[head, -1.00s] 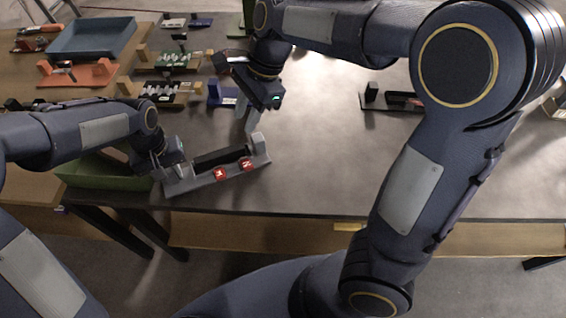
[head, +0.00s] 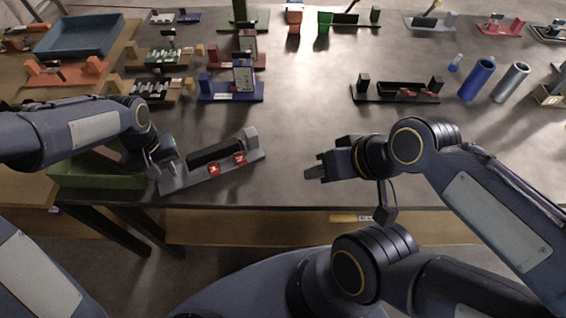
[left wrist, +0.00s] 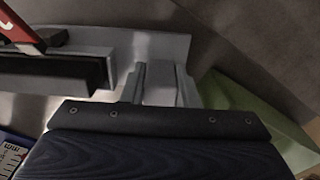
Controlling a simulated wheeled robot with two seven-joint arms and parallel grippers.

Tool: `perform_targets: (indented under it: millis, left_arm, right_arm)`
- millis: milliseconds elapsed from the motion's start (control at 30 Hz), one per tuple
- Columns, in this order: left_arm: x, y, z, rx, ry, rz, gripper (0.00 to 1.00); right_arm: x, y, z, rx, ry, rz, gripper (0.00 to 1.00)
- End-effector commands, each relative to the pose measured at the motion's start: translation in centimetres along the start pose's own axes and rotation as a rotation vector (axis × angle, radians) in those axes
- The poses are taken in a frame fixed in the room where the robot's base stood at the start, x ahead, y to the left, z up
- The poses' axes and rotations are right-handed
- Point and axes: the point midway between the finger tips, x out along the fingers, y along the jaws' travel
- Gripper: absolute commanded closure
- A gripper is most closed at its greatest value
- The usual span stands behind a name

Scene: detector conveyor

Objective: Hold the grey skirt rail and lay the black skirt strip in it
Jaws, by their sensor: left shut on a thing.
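The grey skirt rail (head: 180,183) stands at the near edge of the dark table, with a raised post at each end and two red tags on its front. It also shows in the left wrist view (left wrist: 150,45). The black skirt strip (head: 216,150) lies lengthwise between the posts; whether it is fully seated I cannot tell. It shows in the left wrist view too (left wrist: 50,80). My left gripper (head: 167,160) is shut on the rail's left end. My right gripper (head: 314,169) is to the right of the rail, apart from it; its finger gap is unclear.
A green tray (head: 95,180) lies just left of the rail. A blue fixture (head: 230,95) stands behind it. A black fixture (head: 395,97) and blue and grey cylinders (head: 477,79) stand at the right. The table middle is clear.

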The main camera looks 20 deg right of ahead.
Motion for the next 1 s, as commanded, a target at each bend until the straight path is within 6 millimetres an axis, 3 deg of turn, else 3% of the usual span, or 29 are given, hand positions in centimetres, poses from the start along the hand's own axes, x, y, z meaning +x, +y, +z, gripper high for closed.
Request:
perform_targets:
  millis: [233, 267, 433, 767, 1000]
  left_arm:
    - [-0.1, 0.0, -0.1, -0.002, 0.003, 0.002, 1.0]
    - [-0.1, 0.0, -0.1, -0.002, 0.003, 0.002, 0.69]
    - [-0.1, 0.0, -0.1, -0.002, 0.002, 0.001, 0.47]
    - [-0.4, 0.0, -0.1, -0.001, 0.002, 0.001, 0.47]
    - [-4.4, 0.1, -0.1, -0.001, 0.008, 0.003, 0.47]
  right_arm:
    - [0.0, 0.0, -0.1, 0.002, -0.001, -0.002, 0.7]
    - [0.0, 0.0, -0.1, 0.002, -0.001, -0.002, 0.7]
    - [0.0, 0.0, -0.1, 0.003, -0.001, -0.002, 0.7]
    - [0.0, 0.0, -0.1, 0.003, -0.001, -0.003, 0.7]
    - [0.0, 0.0, -0.1, 0.004, -0.001, -0.003, 0.7]
